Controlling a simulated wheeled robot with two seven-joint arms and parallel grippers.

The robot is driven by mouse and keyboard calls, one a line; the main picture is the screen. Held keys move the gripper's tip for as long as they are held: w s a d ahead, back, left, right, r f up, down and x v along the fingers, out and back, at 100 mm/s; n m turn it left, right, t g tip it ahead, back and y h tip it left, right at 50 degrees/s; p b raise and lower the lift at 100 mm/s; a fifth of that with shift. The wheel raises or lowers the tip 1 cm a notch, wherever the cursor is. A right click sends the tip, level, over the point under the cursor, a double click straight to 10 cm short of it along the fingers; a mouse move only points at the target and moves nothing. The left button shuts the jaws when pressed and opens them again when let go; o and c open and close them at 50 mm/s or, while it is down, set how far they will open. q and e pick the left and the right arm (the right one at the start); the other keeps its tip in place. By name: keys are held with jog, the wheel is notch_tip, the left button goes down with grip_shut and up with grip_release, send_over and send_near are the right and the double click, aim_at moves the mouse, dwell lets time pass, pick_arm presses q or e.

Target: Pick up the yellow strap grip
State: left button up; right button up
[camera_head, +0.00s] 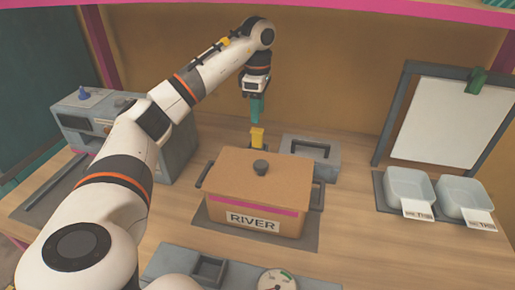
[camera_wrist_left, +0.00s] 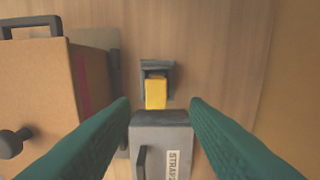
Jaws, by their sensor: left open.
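The yellow strap grip (camera_head: 257,136) stands up behind the brown box labelled RIVER in the head view. In the left wrist view the yellow strap grip (camera_wrist_left: 155,92) sits in a small dark holder (camera_wrist_left: 157,66), between and beyond the fingertips. My left gripper (camera_head: 257,108) points down just above the grip in the head view, its green fingers apart from it. The left wrist view shows the two green fingers (camera_wrist_left: 158,104) spread wide with nothing between them. My right gripper is not in view.
The RIVER box (camera_head: 262,185) with a black lid knob stands in front of the grip. A grey case (camera_head: 310,150) labelled STRAP stands close beside the grip. Two clear trays (camera_head: 408,186) and a framed white board (camera_head: 437,122) are at right. Open table lies between.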

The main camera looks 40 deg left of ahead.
aim_at(257, 130)
pick_arm(q)
notch_tip(257, 130, down, 4)
jog(key=shift+f, duration=0.1)
notch_tip(257, 130, down, 5)
jog(key=shift+s+d, duration=0.1)
jog(key=shift+s, duration=0.05)
jog(key=shift+c, duration=0.3)
grip_shut()
